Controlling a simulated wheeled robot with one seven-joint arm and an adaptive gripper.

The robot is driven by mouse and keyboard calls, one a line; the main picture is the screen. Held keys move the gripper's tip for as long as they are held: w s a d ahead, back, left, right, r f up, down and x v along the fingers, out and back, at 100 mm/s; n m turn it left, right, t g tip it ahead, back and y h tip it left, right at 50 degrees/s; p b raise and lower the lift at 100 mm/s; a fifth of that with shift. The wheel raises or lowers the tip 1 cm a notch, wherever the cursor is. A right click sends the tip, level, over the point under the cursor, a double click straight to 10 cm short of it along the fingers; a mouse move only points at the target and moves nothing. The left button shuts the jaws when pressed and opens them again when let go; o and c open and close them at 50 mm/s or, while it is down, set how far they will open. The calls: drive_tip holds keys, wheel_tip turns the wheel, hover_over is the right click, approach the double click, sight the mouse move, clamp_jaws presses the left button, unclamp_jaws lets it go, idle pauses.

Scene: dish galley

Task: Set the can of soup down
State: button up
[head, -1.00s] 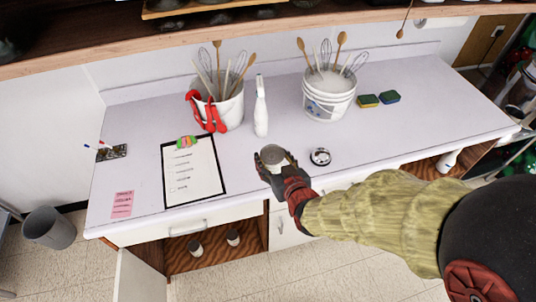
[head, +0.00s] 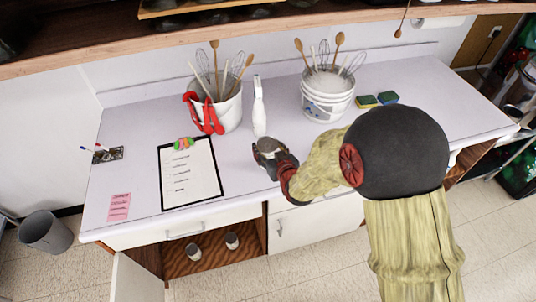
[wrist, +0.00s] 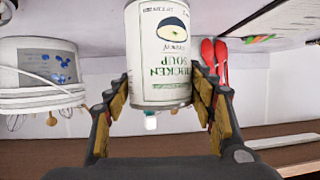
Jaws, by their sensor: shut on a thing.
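The can of soup (wrist: 160,45) is white with green lettering and shows upside down in the wrist view, its far end cut off by the top edge. My gripper (wrist: 162,85) has one finger on each side of it and is shut on it. In the head view, the can (head: 267,145) shows a grey top, and my gripper (head: 273,158) holds it upright over the front middle of the white counter (head: 240,185). I cannot tell whether its base touches the counter.
A spray bottle (head: 259,107) stands just behind the can. Utensil buckets (head: 228,108) and (head: 325,103) stand at the back. A clipboard (head: 190,175) lies to the left, and sponges (head: 377,100) at the back right. Counter between clipboard and can is free.

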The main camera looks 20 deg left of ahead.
drive_tip(key=shift+f, duration=1.55)
drive_tip(key=shift+b, duration=0.3)
drive_tip(key=shift+f, duration=0.15)
drive_tip(key=o, duration=1.5)
drive_tip(key=shift+f, duration=0.1)
drive_tip(key=shift+o, duration=0.4)
drive_tip(key=shift+r, duration=0.3)
drive_tip(key=p+v, duration=0.1)
drive_tip(key=v, duration=1.1)
